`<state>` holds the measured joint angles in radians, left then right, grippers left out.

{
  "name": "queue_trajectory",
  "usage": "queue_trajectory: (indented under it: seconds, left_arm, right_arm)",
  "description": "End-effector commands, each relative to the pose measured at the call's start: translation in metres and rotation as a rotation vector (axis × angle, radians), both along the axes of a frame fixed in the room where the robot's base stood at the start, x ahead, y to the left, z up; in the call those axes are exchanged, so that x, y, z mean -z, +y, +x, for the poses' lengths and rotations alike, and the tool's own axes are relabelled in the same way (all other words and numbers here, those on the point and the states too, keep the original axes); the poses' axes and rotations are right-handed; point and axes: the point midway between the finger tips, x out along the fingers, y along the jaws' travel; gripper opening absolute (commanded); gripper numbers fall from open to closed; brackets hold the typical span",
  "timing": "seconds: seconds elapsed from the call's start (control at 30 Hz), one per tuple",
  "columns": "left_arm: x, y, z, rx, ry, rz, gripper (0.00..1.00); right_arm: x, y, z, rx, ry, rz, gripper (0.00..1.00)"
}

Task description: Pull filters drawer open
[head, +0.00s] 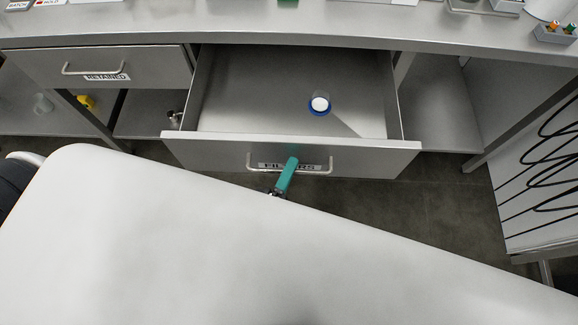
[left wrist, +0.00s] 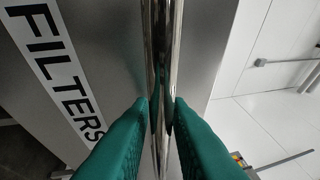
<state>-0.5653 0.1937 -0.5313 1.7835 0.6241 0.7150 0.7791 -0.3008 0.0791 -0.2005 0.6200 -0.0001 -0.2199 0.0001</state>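The filters drawer (head: 215,155) is pulled out from under the counter, and its inside shows from above. Its bar handle (head: 249,160) runs across the front, over a label reading FILTERS that my gripper partly covers. My left gripper (head: 288,172), with teal fingers, is at the middle of the handle. In the left wrist view the two fingers (left wrist: 162,108) lie on either side of the shiny handle bar (left wrist: 162,40) and press against it. A small round white item with a blue rim (head: 319,104) lies in the drawer. My right gripper is in neither view.
A second drawer (head: 135,68), labelled RETAINED, is closed at the left. The counter top (head: 300,32) holds small items along the back. Black cables (head: 555,160) hang at the right. My own white body part covers the lower picture. Dark floor shows below the drawer.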

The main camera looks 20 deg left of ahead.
Motion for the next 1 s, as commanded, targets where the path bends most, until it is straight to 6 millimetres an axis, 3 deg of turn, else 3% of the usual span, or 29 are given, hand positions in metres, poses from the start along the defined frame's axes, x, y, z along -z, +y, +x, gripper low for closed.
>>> queue_trajectory:
  seconds: [0.1, 0.47, 1.0]
  left_arm:
    - [0.000, 0.000, 0.000, 0.000, 0.000, 0.000, 0.32]
    - [0.002, 0.001, -0.007, 0.000, 0.002, 0.000, 0.32]
    - [0.020, 0.013, -0.104, 0.001, 0.002, 0.000, 0.32]
  right_arm:
    - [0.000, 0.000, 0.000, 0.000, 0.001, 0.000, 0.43]
    - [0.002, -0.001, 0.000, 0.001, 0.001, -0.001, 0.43]
    - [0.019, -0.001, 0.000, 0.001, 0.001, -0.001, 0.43]
